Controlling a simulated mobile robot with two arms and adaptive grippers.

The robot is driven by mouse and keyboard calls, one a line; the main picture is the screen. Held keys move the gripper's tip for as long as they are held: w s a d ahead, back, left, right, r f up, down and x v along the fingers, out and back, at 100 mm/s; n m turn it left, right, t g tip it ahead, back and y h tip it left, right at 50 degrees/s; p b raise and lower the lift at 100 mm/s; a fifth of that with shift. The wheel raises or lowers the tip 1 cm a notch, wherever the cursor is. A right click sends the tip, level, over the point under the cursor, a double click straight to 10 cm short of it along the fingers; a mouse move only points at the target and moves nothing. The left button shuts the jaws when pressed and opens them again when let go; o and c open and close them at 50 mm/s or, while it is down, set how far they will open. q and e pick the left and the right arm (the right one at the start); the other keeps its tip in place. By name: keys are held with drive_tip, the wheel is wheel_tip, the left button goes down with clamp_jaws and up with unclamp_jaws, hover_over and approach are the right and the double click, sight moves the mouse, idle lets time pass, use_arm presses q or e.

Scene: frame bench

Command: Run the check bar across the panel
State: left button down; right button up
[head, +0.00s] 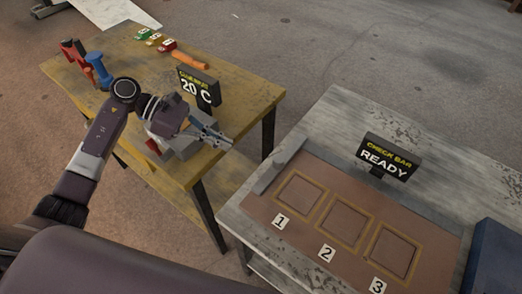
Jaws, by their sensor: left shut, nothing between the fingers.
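The brown panel (258,207) lies on the grey bench at the right. It has three yellow-outlined squares, labelled 1 (280,221), 2 (326,253) and 3 (377,285). A grey bar (279,166), which looks like the check bar, lies along the panel's left edge beside square 1. A black sign (388,158) behind the panel reads "CHECK BAR READY". My left gripper (226,141) is shut and empty. In the picture it is left of the bar and apart from it, over the yellow table's right side. My right gripper is not in view.
The worn yellow table (245,95) holds a "20 C" sign (196,89), a grey device (182,146) partly hidden by my gripper, an orange cylinder (190,61), and blue (98,70) and red (75,52) items. A gap separates the tables. A dark blue box (496,262) stands right of the panel.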

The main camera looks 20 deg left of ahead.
sight(282, 159)
use_arm(q)
drive_tip(key=p+x, duration=0.1)
drive_tip(key=x, duration=0.2)
drive_tip(key=r+p+x, duration=0.1)
drive_tip(key=p+x, duration=0.1)
drive_tip(key=x, duration=0.2)
drive_tip(key=d+p+x, duration=0.1)
drive_tip(key=x, duration=0.2)
drive_tip(key=shift+w+d+r+p, duration=0.15)
drive_tip(key=shift+d+r+p, duration=0.1)
drive_tip(key=shift+d+p, duration=0.1)
